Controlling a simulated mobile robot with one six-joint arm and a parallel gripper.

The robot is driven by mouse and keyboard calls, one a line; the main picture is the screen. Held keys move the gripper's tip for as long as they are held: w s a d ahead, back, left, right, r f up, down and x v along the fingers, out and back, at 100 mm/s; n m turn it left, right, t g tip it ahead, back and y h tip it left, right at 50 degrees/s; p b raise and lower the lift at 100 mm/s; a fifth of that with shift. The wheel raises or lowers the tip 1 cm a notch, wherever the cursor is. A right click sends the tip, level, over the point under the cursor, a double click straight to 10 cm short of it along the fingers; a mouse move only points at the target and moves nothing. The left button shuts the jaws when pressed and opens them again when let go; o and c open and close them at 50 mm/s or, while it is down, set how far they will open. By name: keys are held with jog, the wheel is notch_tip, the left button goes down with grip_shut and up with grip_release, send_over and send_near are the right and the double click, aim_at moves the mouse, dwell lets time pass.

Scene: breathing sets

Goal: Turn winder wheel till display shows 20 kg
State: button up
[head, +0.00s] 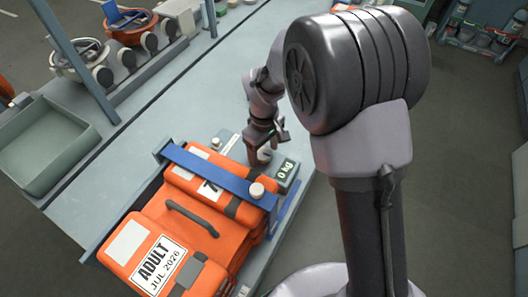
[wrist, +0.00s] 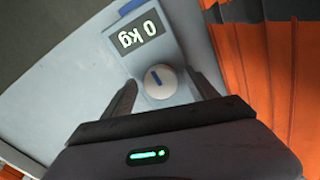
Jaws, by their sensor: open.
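The display (head: 285,170) reads "0 kg" in the head view. In the wrist view the display (wrist: 140,31) shows the same reading upside down. The winder wheel (wrist: 160,81) is a small round white knob with a blue mark, just beside the display. It also shows in the head view (head: 264,155), partly hidden by my gripper. My gripper (head: 257,158) is open above the wheel. In the wrist view its two fingers (wrist: 165,92) stand on either side of the wheel, with a gap visible on each side; contact cannot be told.
A grey-green tray (head: 45,150) and round orange and white items stand further left. The bench between is clear.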

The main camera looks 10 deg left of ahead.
jog(key=c, duration=1.4)
jog(key=shift+o, duration=0.2)
jog(key=shift+m, duration=0.4)
jog(key=m, duration=0.4)
jog(key=shift+a+m, duration=0.1)
jog(key=shift+m, duration=0.3)
jog(key=m+b, duration=0.1)
jog(key=m, duration=0.4)
jog(key=shift+a, duration=0.1)
jog(key=o, duration=1.4)
jog(key=shift+s, duration=0.1)
jog(key=shift+c, duration=0.2)
